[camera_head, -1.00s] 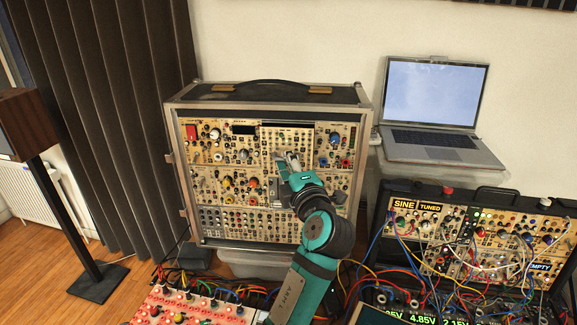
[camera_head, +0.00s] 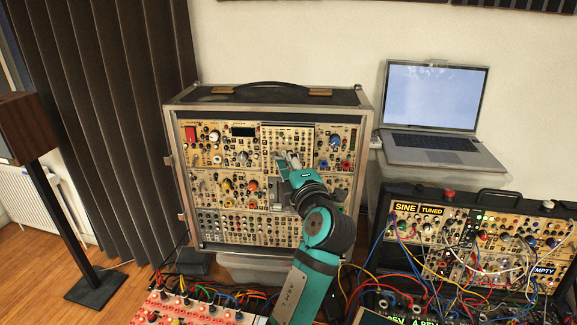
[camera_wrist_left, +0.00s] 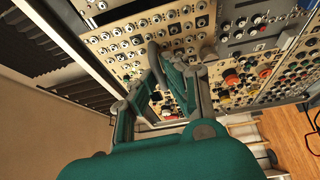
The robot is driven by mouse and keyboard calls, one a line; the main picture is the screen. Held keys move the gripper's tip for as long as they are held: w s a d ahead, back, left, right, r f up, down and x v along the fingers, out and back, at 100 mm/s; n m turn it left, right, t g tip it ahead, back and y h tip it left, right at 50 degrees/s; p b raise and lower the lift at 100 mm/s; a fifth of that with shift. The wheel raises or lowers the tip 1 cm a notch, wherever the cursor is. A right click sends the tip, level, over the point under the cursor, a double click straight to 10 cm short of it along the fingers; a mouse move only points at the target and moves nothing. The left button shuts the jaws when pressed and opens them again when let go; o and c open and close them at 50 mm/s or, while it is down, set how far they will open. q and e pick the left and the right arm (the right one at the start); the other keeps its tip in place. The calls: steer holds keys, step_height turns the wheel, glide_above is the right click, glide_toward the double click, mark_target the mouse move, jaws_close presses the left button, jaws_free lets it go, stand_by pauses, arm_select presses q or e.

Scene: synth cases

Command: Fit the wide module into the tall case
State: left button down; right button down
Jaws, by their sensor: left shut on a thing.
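The tall case (camera_head: 368,150) stands upright against the wall, its front filled with rows of cream modules. The wide module (camera_head: 290,133), a cream panel with many small jacks and knobs, is at the top row, right of centre. A thin dark strip shows along its top edge. My left gripper (camera_head: 287,160) is shut on the wide module at its lower part and partly hides it. In the left wrist view the gripper's fingers (camera_wrist_left: 166,72) are in front of the jack-covered panel (camera_wrist_left: 130,45). Whether the module is fully seated I cannot tell. My right gripper is not in view.
A low case with patch cables (camera_head: 470,240) stands at the right, below a laptop (camera_head: 435,140). A red-panelled unit (camera_head: 185,308) and loose cables lie in front. A speaker on a stand (camera_head: 30,130) is at the left.

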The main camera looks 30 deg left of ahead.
arm_select(q)
steer(key=shift+w+a+b, duration=0.25)
steer(key=shift+w+b, duration=0.3)
steer(key=shift+w, duration=0.1)
steer(key=shift+w+a+b, duration=0.25)
steer(key=shift+w+b, duration=0.25)
steer(key=shift+w, duration=0.1)
steer(key=c, duration=1.3)
jaws_free()
